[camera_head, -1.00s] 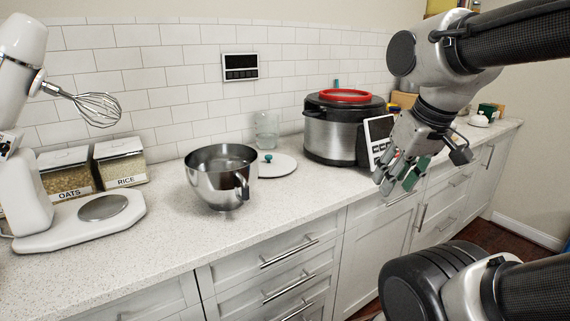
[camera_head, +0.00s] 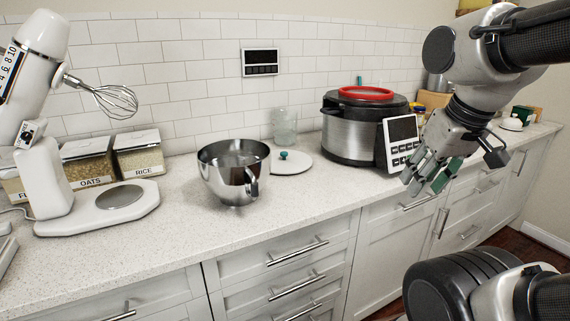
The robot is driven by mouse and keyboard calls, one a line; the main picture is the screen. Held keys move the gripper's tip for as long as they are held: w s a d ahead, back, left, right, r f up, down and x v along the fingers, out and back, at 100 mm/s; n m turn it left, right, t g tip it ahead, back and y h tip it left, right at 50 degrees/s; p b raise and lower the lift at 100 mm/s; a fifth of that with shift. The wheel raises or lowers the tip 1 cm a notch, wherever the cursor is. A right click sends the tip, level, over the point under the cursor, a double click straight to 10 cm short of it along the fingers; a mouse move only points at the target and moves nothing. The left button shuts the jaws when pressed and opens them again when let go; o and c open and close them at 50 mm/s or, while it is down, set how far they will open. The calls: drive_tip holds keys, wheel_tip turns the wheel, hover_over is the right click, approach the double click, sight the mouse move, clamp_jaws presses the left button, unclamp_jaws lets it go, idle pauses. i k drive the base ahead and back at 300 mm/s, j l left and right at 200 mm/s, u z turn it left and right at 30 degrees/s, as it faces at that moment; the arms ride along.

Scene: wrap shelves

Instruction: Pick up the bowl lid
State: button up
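The bowl lid (camera_head: 298,167) is a flat white disc with a small teal knob (camera_head: 284,156). My gripper (camera_head: 428,187) is well to the right of the lid, in front of the cooker and over the counter's front edge. Its fingers point down with green pads, and a gap shows between them. It looks open and empty, apart from the lid.
The pressure cooker (camera_head: 356,130) with a red ring on top stands right of the lid. A clear glass jar (camera_head: 285,127) is behind the lid. A stand mixer (camera_head: 42,165) and OATS and RICE containers (camera_head: 139,153) are at left. The counter front (camera_head: 290,206) is clear.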

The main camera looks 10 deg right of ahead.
sight(284, 162)
drive_tip(key=i+l+u, duration=0.45)
drive_tip(key=l, duration=0.15)
drive_tip(key=i+l+u, duration=0.2)
drive_tip(key=l+u, duration=0.25)
drive_tip(key=l, duration=0.2)
